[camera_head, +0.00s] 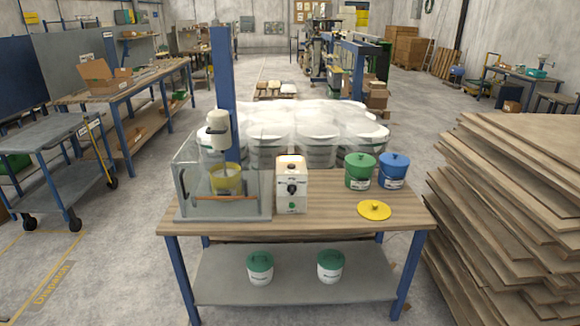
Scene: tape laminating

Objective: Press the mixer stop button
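A white control box (291,172) stands on the wooden worktable (330,222), right of the mixer. Its front has a dark round knob (291,188) in the middle and a small green button (292,206) low down. Other small marks sit near the box's top, too small to tell whether one is the stop button. The mixer (217,131) has a pale head on a blue column, above a yellow container (227,178). A clear guard (190,195) with an orange-brown bar stands around the container. Neither of my grippers is in view.
A green-lidded bucket (359,178) and a blue-lidded bucket (393,178) stand on the table's right, behind a loose yellow lid (374,210). White-topped drums (315,150) stand behind the table. Stacked boards (520,200) rise close on the right. The tabletop front is clear.

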